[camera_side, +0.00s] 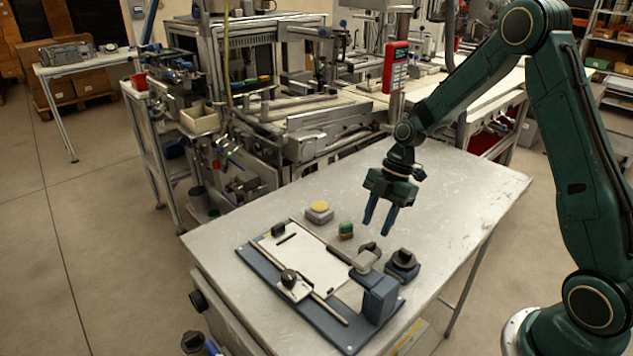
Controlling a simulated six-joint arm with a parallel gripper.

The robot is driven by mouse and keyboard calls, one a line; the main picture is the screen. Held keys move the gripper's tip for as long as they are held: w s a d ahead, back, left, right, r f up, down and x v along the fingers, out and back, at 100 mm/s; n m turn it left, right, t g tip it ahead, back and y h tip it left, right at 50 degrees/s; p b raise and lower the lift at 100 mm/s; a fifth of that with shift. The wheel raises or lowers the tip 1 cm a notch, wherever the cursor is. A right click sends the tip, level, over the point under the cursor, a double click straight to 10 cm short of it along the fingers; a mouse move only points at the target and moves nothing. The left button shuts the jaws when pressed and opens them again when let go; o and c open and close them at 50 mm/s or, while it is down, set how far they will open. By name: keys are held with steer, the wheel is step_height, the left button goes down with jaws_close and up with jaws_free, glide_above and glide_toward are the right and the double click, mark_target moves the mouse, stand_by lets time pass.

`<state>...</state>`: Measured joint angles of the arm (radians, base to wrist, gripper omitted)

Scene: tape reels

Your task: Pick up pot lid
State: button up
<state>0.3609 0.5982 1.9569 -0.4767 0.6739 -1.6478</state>
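My gripper (378,230) hangs above the metal table, its two blue fingers pointing down and apart, with nothing between them. I cannot clearly make out a pot lid. A dark round piece with a knob-like top (402,264) stands on the table below and right of the fingers; I cannot tell whether it is the lid. A small green and brown block (346,230) stands left of the fingers. A grey block with a yellow top (319,212) lies further left. The gripper appears apart from all of these.
A blue-based fixture (335,331) with a pale plate, a rod and a raised grey-blue block (377,296) takes up the table's front. The metal table (455,190) is clear at the right and back. Machinery (320,130) stands close behind it.

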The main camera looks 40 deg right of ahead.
mark_target(368, 246)
steer(key=shift+a+f, duration=0.15)
steer(key=shift+f, duration=0.25)
steer(key=shift+x, duration=2.6)
steer(key=shift+s, duration=0.1)
jaws_close()
